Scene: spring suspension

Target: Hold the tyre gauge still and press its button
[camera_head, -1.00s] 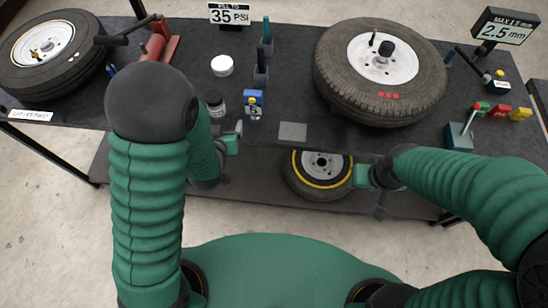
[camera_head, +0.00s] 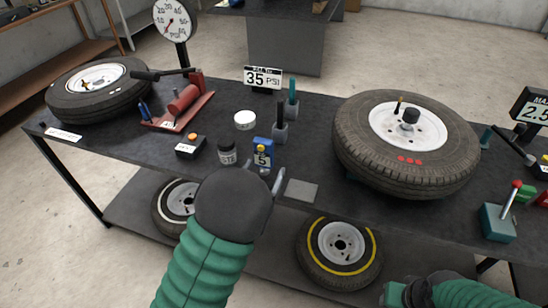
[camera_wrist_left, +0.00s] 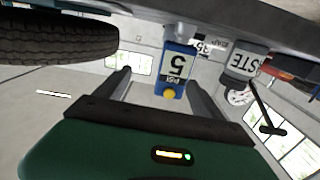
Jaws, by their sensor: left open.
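The tyre gauge is taken to be the small blue box (camera_head: 263,152) with a "5" label and a yellow button, upright on the dark bench near its front edge. It also shows upside down in the left wrist view (camera_wrist_left: 176,62), with the yellow button (camera_wrist_left: 169,93) towards me. My left gripper (camera_head: 265,173) is open just in front of the gauge. In the wrist view its two fingers (camera_wrist_left: 160,76) stand apart, with the gauge seen between them; contact is not visible. My right gripper (camera_head: 395,294) is low at the lower right, its fingers not clear.
A dark jar (camera_head: 227,153) and a small box with an orange button (camera_head: 190,146) stand left of the gauge. A white-lidded tin (camera_head: 245,120) and dark holders (camera_head: 280,130) are behind. A grey pad (camera_head: 301,191) lies to the right, before a large tyre (camera_head: 405,145).

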